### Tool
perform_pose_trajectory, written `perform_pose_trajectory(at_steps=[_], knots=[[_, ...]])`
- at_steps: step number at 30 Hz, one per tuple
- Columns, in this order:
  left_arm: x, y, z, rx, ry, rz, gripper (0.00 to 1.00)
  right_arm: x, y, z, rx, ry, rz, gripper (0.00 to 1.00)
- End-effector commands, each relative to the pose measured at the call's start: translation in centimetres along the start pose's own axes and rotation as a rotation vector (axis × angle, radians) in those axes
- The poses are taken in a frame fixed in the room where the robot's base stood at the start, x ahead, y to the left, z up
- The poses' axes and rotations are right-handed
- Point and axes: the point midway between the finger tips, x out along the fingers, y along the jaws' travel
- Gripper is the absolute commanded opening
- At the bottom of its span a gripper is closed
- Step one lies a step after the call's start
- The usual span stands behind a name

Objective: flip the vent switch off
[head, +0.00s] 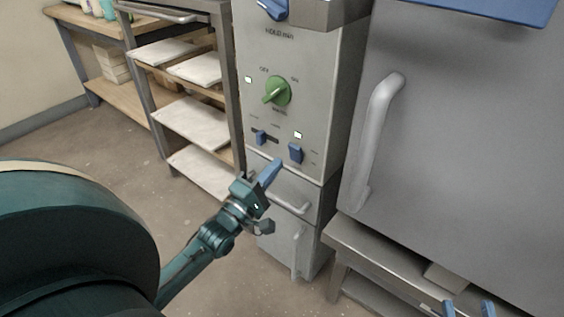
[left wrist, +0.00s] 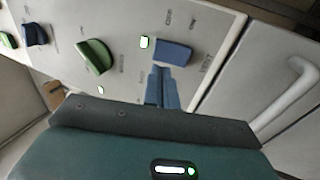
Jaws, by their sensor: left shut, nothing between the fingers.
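A blue switch (head: 295,153), probably the vent switch, is on the lower right of the grey control panel (head: 315,95). A lit white lamp (head: 298,134) is just above it. My left gripper (head: 271,171) is shut and empty, just below and left of the switch. In the left wrist view its blue fingertips (left wrist: 161,72) point at the blue switch (left wrist: 174,52) and lie close to it; contact is unclear. My right gripper (head: 468,308) is open at the bottom right, its fingertips apart.
A green knob (head: 277,91) and a small blue slider (head: 261,137) are on the same panel. A drawer handle (head: 280,198) sticks out below. A large steel door with a handle (head: 375,135) stands right; a shelf rack (head: 190,122) stands left.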

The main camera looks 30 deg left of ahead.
Motion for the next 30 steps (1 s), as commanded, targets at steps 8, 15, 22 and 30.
perform_pose_trajectory(at_steps=[8,15,22,30], knots=[[3.2,-0.1,0.0,0.000,-0.001,0.000,0.00,0.2,-0.2,-0.4,0.029,0.022,-0.005,0.36],[3.5,0.0,0.0,0.000,-0.001,-0.001,0.00,0.3,-0.3,-0.6,0.036,0.028,-0.009,0.36],[3.6,0.2,0.0,0.000,-0.001,-0.005,0.00,0.4,-0.2,-1.0,0.031,0.028,-0.008,0.36],[4.0,0.1,0.0,0.000,0.000,-0.055,0.00,0.1,0.6,-0.8,-0.016,-0.026,0.006,0.36]])
